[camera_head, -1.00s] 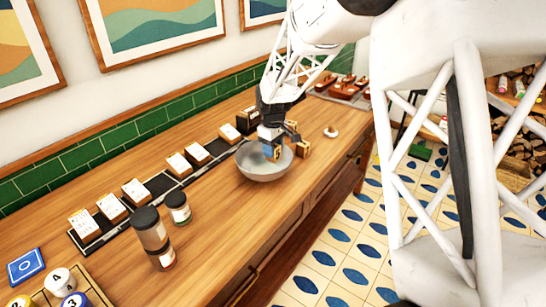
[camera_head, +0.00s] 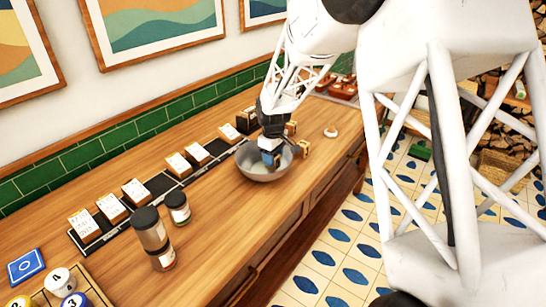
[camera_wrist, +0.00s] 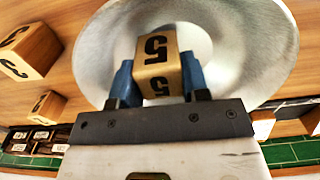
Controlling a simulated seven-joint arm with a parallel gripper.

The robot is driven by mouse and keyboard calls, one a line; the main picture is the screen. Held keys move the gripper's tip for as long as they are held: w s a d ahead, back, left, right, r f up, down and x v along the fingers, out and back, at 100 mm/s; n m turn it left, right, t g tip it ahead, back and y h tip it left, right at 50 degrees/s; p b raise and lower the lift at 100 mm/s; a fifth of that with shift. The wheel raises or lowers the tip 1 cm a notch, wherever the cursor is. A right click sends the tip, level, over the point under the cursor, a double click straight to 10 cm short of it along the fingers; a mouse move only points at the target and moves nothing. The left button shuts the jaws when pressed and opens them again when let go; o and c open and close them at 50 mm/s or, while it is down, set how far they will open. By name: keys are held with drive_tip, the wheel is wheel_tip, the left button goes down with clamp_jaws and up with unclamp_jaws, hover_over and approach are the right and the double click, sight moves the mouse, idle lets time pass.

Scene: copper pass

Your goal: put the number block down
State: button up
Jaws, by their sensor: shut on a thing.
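My gripper (camera_head: 272,157) is over the metal bowl (camera_head: 252,172) on the wooden counter. In the wrist view its blue fingers are shut on the number block (camera_wrist: 157,62), a gold cube showing a black 5 on two faces. The bowl (camera_wrist: 240,40) fills the view behind the block. In the head view the block is mostly hidden by the gripper and the bowl. I cannot tell whether the block touches the bowl.
Two more gold number blocks (camera_wrist: 28,50) (camera_wrist: 46,106) stand on the counter beside the bowl. Card-topped blocks (camera_head: 178,164) line a dark rail at the left. Dark-lidded jars (camera_head: 153,238) stand nearer.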

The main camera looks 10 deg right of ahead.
drive_tip(key=shift+f, duration=0.3)
drive_tip(key=o, duration=0.9)
drive_tip(key=shift+r, duration=0.2)
wheel_tip(320, 180, up, 12)
drive_tip(key=shift+r, duration=0.15)
idle(0.5)
